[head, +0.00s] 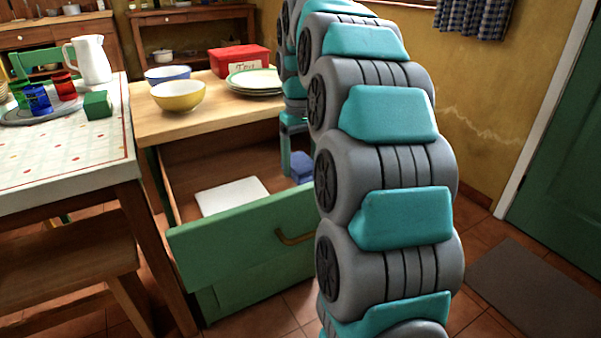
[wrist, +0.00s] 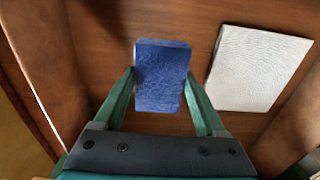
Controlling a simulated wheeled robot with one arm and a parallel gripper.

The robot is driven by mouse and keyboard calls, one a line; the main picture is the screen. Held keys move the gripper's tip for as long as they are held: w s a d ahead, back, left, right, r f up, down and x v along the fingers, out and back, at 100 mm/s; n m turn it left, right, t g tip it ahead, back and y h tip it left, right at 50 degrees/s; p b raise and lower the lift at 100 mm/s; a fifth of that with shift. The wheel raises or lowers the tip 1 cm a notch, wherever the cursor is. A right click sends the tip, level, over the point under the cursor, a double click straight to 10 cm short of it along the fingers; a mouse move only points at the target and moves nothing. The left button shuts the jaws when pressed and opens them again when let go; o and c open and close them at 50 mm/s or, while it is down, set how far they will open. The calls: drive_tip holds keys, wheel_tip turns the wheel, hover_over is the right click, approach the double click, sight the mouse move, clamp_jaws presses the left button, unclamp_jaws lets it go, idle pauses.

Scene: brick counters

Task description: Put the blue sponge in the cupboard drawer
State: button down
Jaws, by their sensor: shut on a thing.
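The blue sponge (head: 302,169) is between the two fingers of my gripper (head: 296,158), which is shut on it. In the wrist view the sponge (wrist: 160,62) stands out past the fingertips of my gripper (wrist: 161,82), over the brown wooden drawer floor (wrist: 150,18). The cupboard drawer (head: 225,236) is pulled open, with a green front and a curved handle. The sponge is inside the drawer's outline, toward its right side. I cannot tell whether it touches the floor. My arm covers the drawer's right end in the head view.
A flat white item (head: 232,196) lies in the drawer, right of the sponge in the wrist view (wrist: 260,68). The wooden counter (head: 215,118) above holds bowls, plates and a red box (head: 240,59). A table (head: 60,150) stands at left, a bench (head: 65,262) below it.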

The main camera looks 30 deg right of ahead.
sight(300, 162)
drive_tip(key=shift+f, duration=1.7)
drive_tip(key=shift+f, duration=0.1)
unclamp_jaws()
wheel_tip(300, 162, up, 12)
drive_tip(key=shift+r+p, duration=0.2)
drive_tip(key=shift+p, duration=0.55)
